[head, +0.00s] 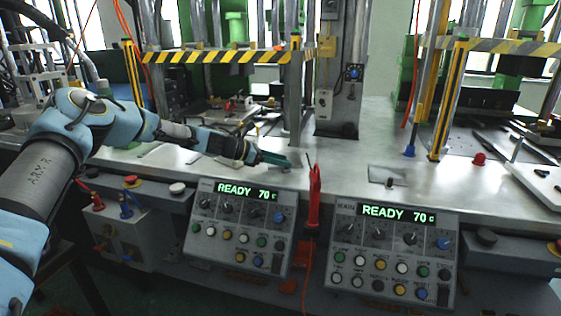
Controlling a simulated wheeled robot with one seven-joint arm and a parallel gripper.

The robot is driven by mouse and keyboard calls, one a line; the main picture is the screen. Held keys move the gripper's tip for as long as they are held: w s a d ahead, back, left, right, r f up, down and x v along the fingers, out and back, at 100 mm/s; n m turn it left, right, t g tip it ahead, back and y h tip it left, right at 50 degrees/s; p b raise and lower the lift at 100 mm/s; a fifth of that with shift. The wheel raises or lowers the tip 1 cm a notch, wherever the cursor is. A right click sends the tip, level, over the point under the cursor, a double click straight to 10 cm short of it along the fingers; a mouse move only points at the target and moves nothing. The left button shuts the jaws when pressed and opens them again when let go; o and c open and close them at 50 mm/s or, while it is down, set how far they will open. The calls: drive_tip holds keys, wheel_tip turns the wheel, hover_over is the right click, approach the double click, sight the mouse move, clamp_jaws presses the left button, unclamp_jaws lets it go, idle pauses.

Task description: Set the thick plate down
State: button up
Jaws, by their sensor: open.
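My gripper (273,158) is at the end of my blue and grey arm, low over the front part of the metal table (330,175). Its fingers are greenish, small and seen from the side, and they look open. I see no plate clearly held between them. I cannot tell which thing is the thick plate. A light plate with holes (535,184) lies at the right end of the table, well away from my gripper. A flat grey plate (400,176) lies right of the gripper.
Two control panels reading READY 70 (240,225) (392,250) stand at the table's front edge. A red tool (315,200) stands upright between them. Striped guard bars (215,57) and steel posts (295,95) rise behind my gripper. A red knob (479,159) stands at right.

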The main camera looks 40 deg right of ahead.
drive_tip(key=b+v, duration=0.2)
drive_tip(key=v, duration=1)
drive_tip(key=shift+r, duration=0.1)
drive_tip(key=s+a+f+m+t+y, duration=0.1)
drive_tip(key=a+f+m+t+y, duration=0.25)
drive_tip(key=a, duration=1.15)
drive_tip(key=s+a+f+m+t+y, duration=0.15)
drive_tip(key=a+m+y, duration=0.4)
drive_tip(key=a, duration=0.85)
drive_tip(key=s+a+r+m+y, duration=0.1)
drive_tip(key=s+a, duration=0.2)
drive_tip(key=a, duration=0.5)
drive_tip(key=s+a+m+t+y, duration=0.1)
drive_tip(key=s+a+m, duration=0.1)
drive_tip(key=s+a, duration=0.2)
drive_tip(key=s+a+r+m+t+y, duration=0.1)
drive_tip(key=s+a+m, duration=0.1)
drive_tip(key=a, duration=0.9)
drive_tip(key=shift+s+a+r, duration=0.3)
drive_tip(key=shift+s, duration=0.6)
drive_tip(key=shift+r+p, duration=0.8)
drive_tip(key=shift+r, duration=0.1)
